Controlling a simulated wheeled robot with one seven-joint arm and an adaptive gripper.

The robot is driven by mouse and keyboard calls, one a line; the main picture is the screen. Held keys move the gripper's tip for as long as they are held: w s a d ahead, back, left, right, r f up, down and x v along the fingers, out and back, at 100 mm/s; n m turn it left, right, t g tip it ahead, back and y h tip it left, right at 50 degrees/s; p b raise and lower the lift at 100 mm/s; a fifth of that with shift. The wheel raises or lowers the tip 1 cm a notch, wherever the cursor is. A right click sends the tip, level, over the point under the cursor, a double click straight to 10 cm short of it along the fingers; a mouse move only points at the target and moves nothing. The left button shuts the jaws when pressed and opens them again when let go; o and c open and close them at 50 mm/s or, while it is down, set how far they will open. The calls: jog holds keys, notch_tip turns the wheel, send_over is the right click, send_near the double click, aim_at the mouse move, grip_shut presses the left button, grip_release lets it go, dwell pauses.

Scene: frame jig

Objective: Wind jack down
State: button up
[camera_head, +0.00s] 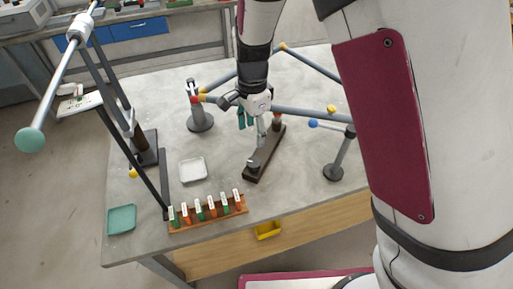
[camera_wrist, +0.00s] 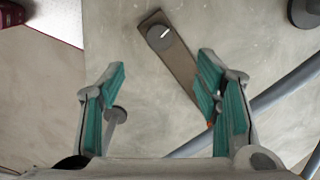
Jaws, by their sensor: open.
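The jack's dark brown bar-shaped base (camera_head: 265,152) lies on the grey table, slanting away from me. A round grey knob (camera_head: 253,164) sits on its near end. In the wrist view this knob (camera_wrist: 160,37) has a white mark on top and lies beyond my fingertips, near the upper middle. A red-topped post (camera_head: 277,120) stands at the far end, under a grey tube, partly hidden. My gripper (camera_head: 252,122) is open and empty above the base, beyond the knob. Its teal-padded fingers (camera_wrist: 160,66) stand wide apart in the wrist view, touching nothing that I can see.
Grey frame tubes (camera_head: 305,113) run behind my gripper. Round-based stands rise at left (camera_head: 201,122) and right (camera_head: 334,172). A rack of labelled pieces (camera_head: 207,212), a white tray (camera_head: 193,169) and a teal tray (camera_head: 121,219) lie toward the front left.

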aim_at(254, 162)
notch_tip(254, 162, down, 13)
jog(key=shift+f, duration=0.1)
dwell(0.3)
jog(key=c, duration=1.2)
